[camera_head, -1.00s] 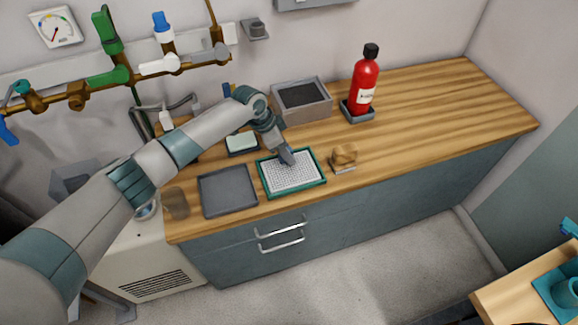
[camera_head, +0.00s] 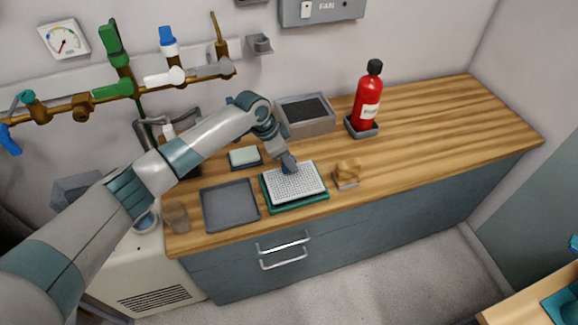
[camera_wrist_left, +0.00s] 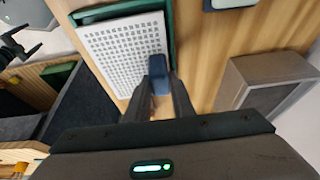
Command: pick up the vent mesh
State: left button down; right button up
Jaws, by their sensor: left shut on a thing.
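The vent mesh (camera_head: 297,182) is a white perforated sheet with a blue grip tab (camera_wrist_left: 157,67). It sits slightly above its teal tray (camera_head: 300,204), whose front rim shows below it. The mesh (camera_wrist_left: 122,52) fills the upper left of the left wrist view, with the teal rim behind it. My left gripper (camera_head: 288,164) is at the back edge of the mesh, its fingers (camera_wrist_left: 164,88) shut on the blue tab. My right gripper does not show clearly.
An empty grey tray (camera_head: 230,205) lies left of the teal tray. A sponge dish (camera_head: 245,158) and a grey box (camera_head: 306,116) stand behind. A tan item on a small stand (camera_head: 347,174) is close on the right. A red extinguisher (camera_head: 367,100) stands farther back. The right counter is clear.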

pick_arm(q)
jog(key=shift+w+r+b, duration=0.1)
jog(key=shift+r+b, duration=0.25)
jog(key=shift+r, duration=0.45)
jog(key=s+d+r+b, duration=0.3)
jog(key=s+d+r, duration=0.3)
jog(key=d, duration=0.3)
jog(key=shift+s+d+r, duration=0.3)
jog(key=shift+d+r, duration=0.05)
jog(key=shift+r, duration=0.15)
jog(key=s+a+r+n+t+y, duration=0.1)
jog(key=s+a+r+n, duration=0.1)
jog(key=a, duration=0.8)
jog(key=s+a+r+n+t+y, duration=0.1)
jog(key=s+a+r+n, duration=0.2)
jog(key=a+n, duration=0.4)
jog(key=s+a+r+n+t+y, duration=0.1)
jog(key=a+n, duration=0.4)
jog(key=a, duration=0.8)
notch_tip(320, 180, up, 3)
jog(key=shift+s+f+y, duration=0.15)
jog(key=shift+s+y, duration=0.45)
jog(key=shift+s, duration=0.05)
jog(key=shift+a, duration=0.1)
